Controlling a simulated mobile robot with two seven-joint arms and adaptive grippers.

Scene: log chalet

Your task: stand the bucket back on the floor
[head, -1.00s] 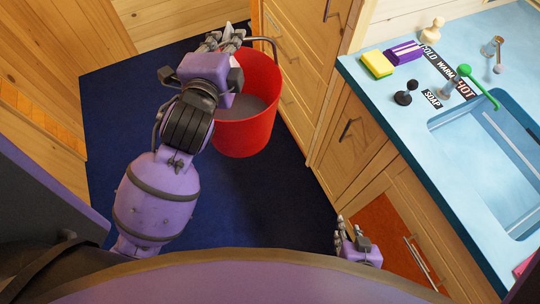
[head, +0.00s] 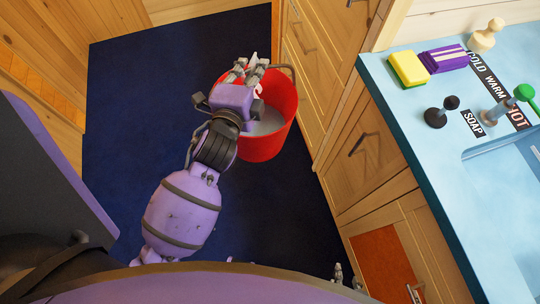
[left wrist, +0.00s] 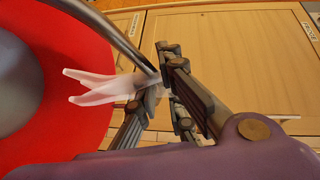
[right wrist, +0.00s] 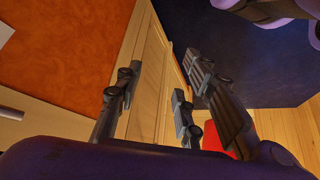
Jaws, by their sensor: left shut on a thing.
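The red bucket (head: 262,148) hangs or stands upright over the blue floor beside the wooden cabinets, with grey contents inside. I cannot tell whether its base touches the floor. My left gripper (head: 256,68) is shut on the bucket's metal handle at the rim's far side. In the left wrist view the handle (left wrist: 128,42) runs into the fingers, and a pale forked piece (left wrist: 100,88) sticks out from them over the bucket. My right gripper (right wrist: 160,90) is open and empty, low near the cabinet doors; only its fingertips show at the head view's bottom edge.
Wooden drawers (head: 315,65) stand close to the bucket's right. The blue floor (head: 130,120) left of the bucket is clear.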

